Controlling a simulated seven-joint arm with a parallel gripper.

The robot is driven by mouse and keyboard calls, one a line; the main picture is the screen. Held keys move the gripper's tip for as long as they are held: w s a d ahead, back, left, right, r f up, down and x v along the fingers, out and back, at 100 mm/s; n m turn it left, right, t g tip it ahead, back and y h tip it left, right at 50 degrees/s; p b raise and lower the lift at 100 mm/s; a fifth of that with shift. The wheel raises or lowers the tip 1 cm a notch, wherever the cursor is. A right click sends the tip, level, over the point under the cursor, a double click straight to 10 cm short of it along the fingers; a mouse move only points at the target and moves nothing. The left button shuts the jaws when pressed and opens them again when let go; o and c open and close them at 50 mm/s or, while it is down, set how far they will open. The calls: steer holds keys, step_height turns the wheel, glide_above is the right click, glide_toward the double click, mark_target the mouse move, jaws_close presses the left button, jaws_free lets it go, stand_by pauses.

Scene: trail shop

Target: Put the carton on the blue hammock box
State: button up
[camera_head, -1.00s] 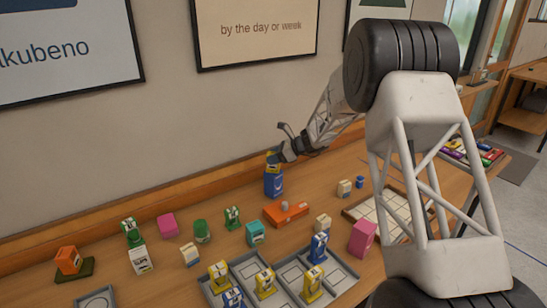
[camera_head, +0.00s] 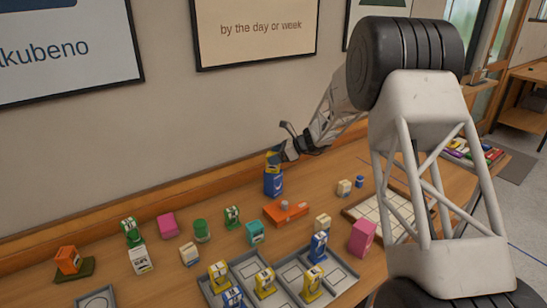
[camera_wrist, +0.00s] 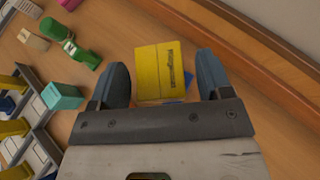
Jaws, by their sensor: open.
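The yellow carton (camera_wrist: 160,68) with dark print lies between the two fingers of my gripper (camera_wrist: 162,76) in the wrist view. Gaps show on both sides, so the gripper is open around it. In the head view the blue hammock box (camera_head: 273,184) stands upright near the wall. The carton appears to rest on top of it, partly hidden by my gripper (camera_head: 276,158). In the wrist view a bit of blue (camera_wrist: 188,82) shows beneath the carton's edge. Exact contact between the carton and the box is hard to see.
An orange box (camera_head: 286,212) with a grey piece on it lies just in front. A teal box (camera_head: 255,233), green items, a pink box (camera_head: 167,225) and a grey divided tray (camera_head: 336,283) of yellow and blue items stand nearby. The wooden ledge and wall are close behind.

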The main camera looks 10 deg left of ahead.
steer(key=v, duration=1.1)
stand_by(0.6)
steer(key=s+d+r+n+h, duration=0.25)
steer(key=s+d+r, duration=0.2)
steer(key=s, duration=0.45)
steer(key=s+d+r+n+h, duration=0.1)
steer(key=s+d+r+n, duration=0.3)
steer(key=s, duration=0.5)
steer(key=s+d+r+n+h, duration=0.2)
steer(key=s+d+r, duration=0.25)
steer(key=s, duration=0.45)
steer(key=s+d+n+t+h, duration=0.1)
steer(key=s+d+n+h, duration=0.1)
steer(key=s, duration=0.9)
steer(key=s+d+f+n+h, duration=0.1)
steer(key=s+d+n, duration=0.3)
steer(key=s, duration=0.7)
steer(key=s+d+f+n+t+h, duration=0.1)
steer(key=s+d+n+h, duration=0.2)
steer(key=s+d, duration=0.4)
steer(key=s+h, duration=0.1)
steer(key=s, duration=0.4)
steer(key=shift+t, duration=0.3)
